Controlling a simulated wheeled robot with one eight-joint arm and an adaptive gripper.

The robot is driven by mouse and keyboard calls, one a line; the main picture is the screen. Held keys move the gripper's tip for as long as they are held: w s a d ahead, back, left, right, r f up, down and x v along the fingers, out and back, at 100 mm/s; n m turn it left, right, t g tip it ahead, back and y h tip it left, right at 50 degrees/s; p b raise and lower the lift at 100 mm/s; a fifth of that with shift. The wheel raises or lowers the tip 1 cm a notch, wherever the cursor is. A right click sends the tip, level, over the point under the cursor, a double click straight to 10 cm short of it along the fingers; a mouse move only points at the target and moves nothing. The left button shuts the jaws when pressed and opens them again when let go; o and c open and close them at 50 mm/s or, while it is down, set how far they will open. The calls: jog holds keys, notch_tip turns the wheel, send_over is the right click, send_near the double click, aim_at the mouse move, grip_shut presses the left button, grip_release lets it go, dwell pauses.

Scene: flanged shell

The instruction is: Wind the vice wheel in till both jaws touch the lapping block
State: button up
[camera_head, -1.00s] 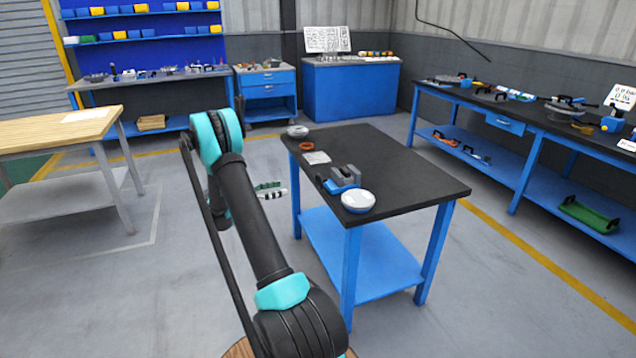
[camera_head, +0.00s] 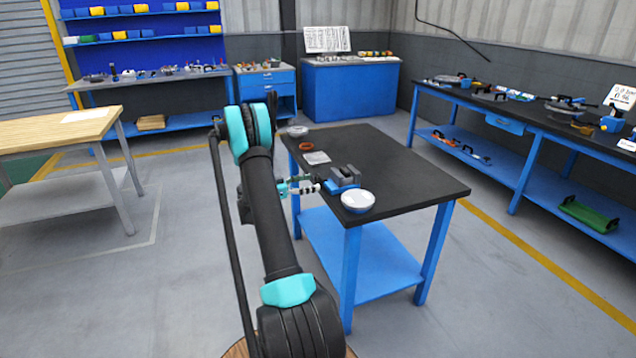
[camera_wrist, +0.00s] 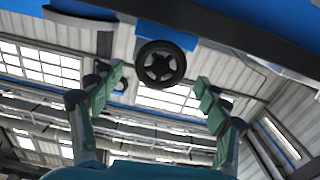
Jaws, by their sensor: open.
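The blue vice (camera_head: 345,183) sits at the near left side of the black-topped table (camera_head: 400,165). A dark grey block shape (camera_head: 347,172) shows at its top; it is too small to tell whether the jaws touch it. The black spoked vice wheel (camera_wrist: 160,65) shows face-on in the wrist view, upper middle, below a blue part. My gripper (camera_wrist: 158,98) is open, its green fingertips to the left and right of the wheel and apart from it. In the head view my gripper (camera_head: 303,186) is at the table's left edge, beside the vice.
A white round dish (camera_head: 358,201) stands close in front of the vice. A pale plate (camera_head: 317,158), an orange ring (camera_head: 305,145) and a grey round dish (camera_head: 297,131) lie farther back. The table's right half is clear.

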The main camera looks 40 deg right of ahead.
aim_at(317, 181)
jog(key=shift+x, duration=1.75)
jog(key=shift+c, duration=0.6)
jog(key=c, duration=1)
jog(key=shift+n, duration=0.8)
jog(key=o, duration=1.1)
